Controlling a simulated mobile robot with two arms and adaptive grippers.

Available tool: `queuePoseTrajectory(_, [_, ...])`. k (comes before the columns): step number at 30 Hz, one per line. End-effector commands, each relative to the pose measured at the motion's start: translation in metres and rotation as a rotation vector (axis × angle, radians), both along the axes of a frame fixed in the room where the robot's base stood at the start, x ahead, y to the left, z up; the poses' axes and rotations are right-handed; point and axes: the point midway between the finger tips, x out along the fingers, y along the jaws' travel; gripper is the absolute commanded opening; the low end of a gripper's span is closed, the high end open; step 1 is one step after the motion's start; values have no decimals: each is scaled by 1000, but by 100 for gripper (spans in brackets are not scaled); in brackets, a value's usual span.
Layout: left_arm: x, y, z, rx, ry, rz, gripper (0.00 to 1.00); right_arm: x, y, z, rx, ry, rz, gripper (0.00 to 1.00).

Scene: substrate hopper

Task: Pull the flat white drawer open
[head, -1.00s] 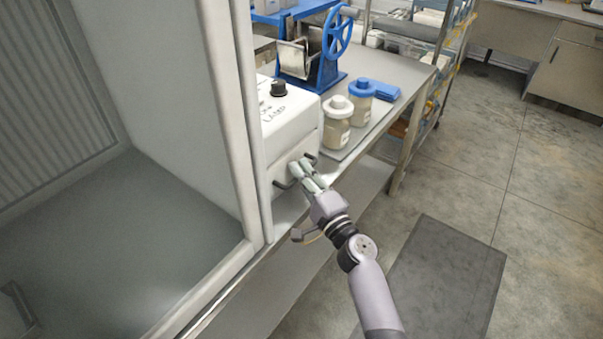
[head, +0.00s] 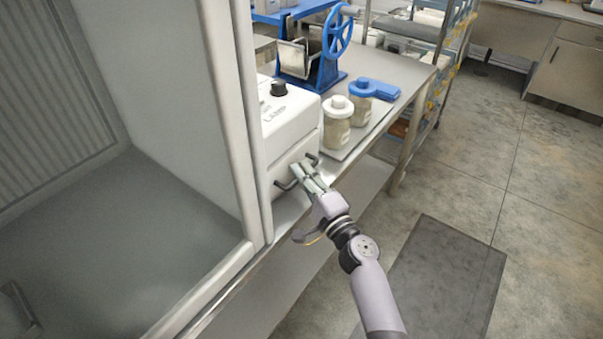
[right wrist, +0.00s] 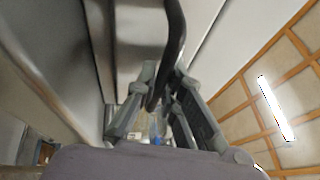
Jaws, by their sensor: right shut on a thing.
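The flat white drawer (head: 279,170) is the lower front of a white box with a black knob and lamp lettering on top, in the head view. Its dark bar handle (head: 284,185) sticks out from the front; no gap around the drawer shows clearly. My right gripper (head: 297,172) is at the middle of this handle, shut on it. In the right wrist view the dark handle (right wrist: 174,45) runs between the two fingers of the gripper (right wrist: 160,100). The fingers hide the middle of the handle.
Two lidded jars (head: 338,124) stand right of the box on a tray. A blue hand-wheel machine (head: 312,55) stands behind. A large pale cabinet frame (head: 235,110) rises close on the left. The floor (head: 500,175) to the right is open, with a dark mat (head: 445,280).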

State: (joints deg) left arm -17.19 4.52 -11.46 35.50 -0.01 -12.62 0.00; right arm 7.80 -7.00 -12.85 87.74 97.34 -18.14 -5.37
Motion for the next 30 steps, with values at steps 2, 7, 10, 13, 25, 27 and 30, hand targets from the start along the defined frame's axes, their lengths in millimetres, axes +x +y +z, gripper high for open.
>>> queuePoseTrajectory(2, [0,0,-1,0,0,0,40,-4,-6,-1,0,1,0,0])
queuePoseTrajectory(7, [0,1,-3,1,0,0,40,-21,-28,-3,-2,1,-1,0])
queuePoseTrajectory(10, [0,1,-6,1,0,-1,40,-34,-47,-3,-2,1,-1,0])
queuePoseTrajectory(13, [0,1,-11,2,0,-1,40,-48,-66,-4,-3,2,-1,0])
queuePoseTrajectory(25, [0,1,-33,2,0,-1,40,-93,-127,-4,-1,2,0,0])
queuePoseTrajectory(27, [0,1,-35,2,0,-1,40,-97,-134,-4,-1,3,-1,0])
queuePoseTrajectory(30, [0,1,-37,1,0,-1,40,-101,-139,-2,2,2,1,0])
